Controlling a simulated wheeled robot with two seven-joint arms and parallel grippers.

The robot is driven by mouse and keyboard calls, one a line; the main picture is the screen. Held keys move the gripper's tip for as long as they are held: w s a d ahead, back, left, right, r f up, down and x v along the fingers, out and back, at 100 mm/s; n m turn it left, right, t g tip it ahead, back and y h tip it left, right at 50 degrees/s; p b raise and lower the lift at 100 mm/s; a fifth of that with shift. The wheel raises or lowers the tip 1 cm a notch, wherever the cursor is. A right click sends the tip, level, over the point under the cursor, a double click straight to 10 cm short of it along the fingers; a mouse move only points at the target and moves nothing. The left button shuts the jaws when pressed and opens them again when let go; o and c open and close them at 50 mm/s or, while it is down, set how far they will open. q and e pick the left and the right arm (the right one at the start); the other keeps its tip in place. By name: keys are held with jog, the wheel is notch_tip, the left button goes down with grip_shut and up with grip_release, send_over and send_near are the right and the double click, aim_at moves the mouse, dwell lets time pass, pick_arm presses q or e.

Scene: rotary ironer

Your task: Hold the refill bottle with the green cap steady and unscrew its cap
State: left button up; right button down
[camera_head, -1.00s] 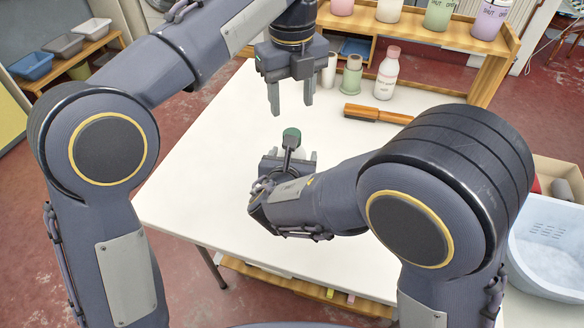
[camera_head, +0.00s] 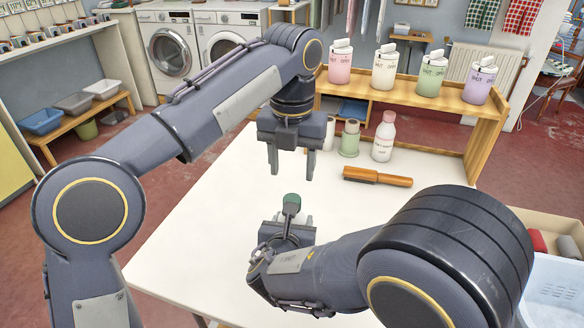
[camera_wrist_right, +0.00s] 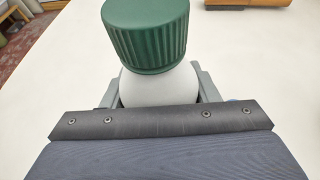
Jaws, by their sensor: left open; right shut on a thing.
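The refill bottle's ribbed dark green cap (camera_head: 291,203) stands up from my right gripper (camera_head: 288,226) in the head view. In the right wrist view the green cap (camera_wrist_right: 147,38) sits on the bottle's rounded white shoulder (camera_wrist_right: 160,86), and the cap looks on. My right gripper's fingers are shut on the bottle from both sides, below the cap. The bottle's lower part is hidden behind the gripper. My left gripper (camera_head: 292,168) points down, open and empty, above the cap and apart from it.
A brown-handled brush (camera_head: 377,176) lies on the white table (camera_head: 200,235). Behind it stand a pink-capped bottle (camera_head: 383,138), a green container (camera_head: 349,138) and a white one. A wooden shelf (camera_head: 480,112) with several dispensers edges the back. A light-blue basket (camera_head: 560,290) is at right.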

aim_at(292, 199)
pick_arm(q)
jog(key=shift+f+m, duration=0.2)
jog(key=shift+m, duration=0.2)
jog(key=shift+f, duration=0.4)
notch_tip(292, 199, down, 7)
jog(key=shift+r, duration=0.1)
jog(key=shift+c, duration=0.2)
